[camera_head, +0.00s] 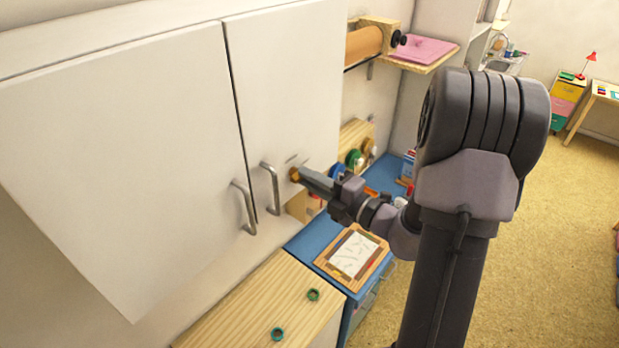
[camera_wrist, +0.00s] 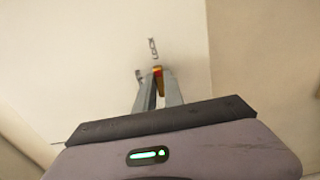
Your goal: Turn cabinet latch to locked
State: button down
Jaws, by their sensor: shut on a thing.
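The white cabinet (camera_head: 290,80) has a small brass-coloured latch (camera_head: 295,174) on its right door, right of the handles. It also shows in the wrist view (camera_wrist: 158,71), with a red spot on it. My gripper (camera_head: 303,177) reaches it from the right, its fingers converging and shut on the latch; the wrist view shows the same fingertips (camera_wrist: 157,80). A dark printed LOCK marking (camera_wrist: 152,48) is just above the latch in the wrist view. Another small mark (camera_wrist: 139,75) is left of the fingers, partly hidden. The fingers cover part of the latch, so its exact angle is unclear.
Two metal handles (camera_head: 272,188) stick out left of the latch. Below are a wooden-topped cabinet (camera_head: 240,312) with two green rings and a blue surface (camera_head: 318,235) with a framed sheet (camera_head: 354,256). A shelf (camera_head: 425,62) is beyond. Carpet (camera_head: 560,220) at right is open.

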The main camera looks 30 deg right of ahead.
dwell(0.3)
jog(key=c, duration=1.4)
grip_release()
jog(key=shift+c, duration=0.2)
jog(key=b+v, duration=0.4)
jog(key=v, duration=1.3)
jog(key=shift+s, duration=0.2)
